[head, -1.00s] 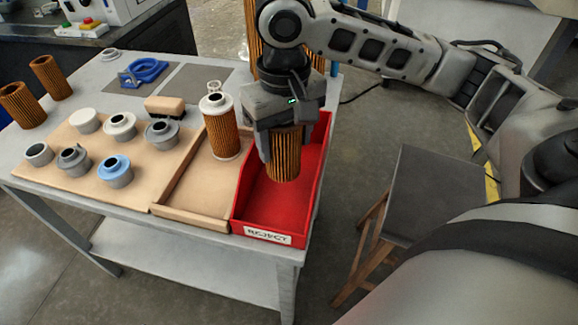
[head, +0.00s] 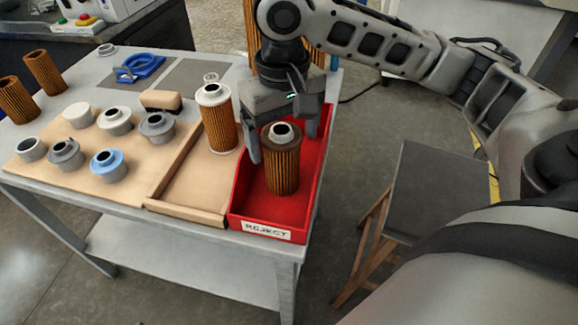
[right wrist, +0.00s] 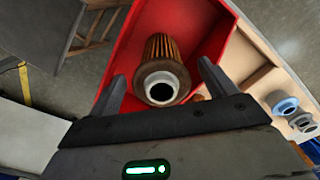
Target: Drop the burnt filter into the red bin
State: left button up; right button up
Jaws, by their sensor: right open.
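The burnt filter (head: 282,168), an orange-brown pleated cartridge with a darkened top rim and a pale collar, stands upright in the red bin (head: 262,228) labelled REJECT. In the right wrist view the filter (right wrist: 162,50) shows from its collar end, inside the red bin (right wrist: 117,70). My right gripper (head: 282,145) is open at the far side of the filter, near its top. Its two fingers (right wrist: 163,88) are spread wide on either side of the collar, with gaps to it. My left gripper is not in view.
A capped orange filter (head: 217,118) stands on the wooden tray just left of the bin. Several grey, white and blue caps (head: 108,165) sit on the board further left. Two orange filters (head: 44,73) stand at the table's left. A stool (head: 433,195) is on the right.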

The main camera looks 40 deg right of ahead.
pick_arm(q)
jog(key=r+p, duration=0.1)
jog(key=p, duration=0.2)
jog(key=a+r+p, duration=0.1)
jog(key=p, duration=0.2)
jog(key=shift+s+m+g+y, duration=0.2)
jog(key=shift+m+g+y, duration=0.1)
pick_arm(e)
notch_tip(320, 180, up, 16)
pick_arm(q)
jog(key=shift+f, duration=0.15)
pick_arm(e)
jog(key=shift+f, duration=0.1)
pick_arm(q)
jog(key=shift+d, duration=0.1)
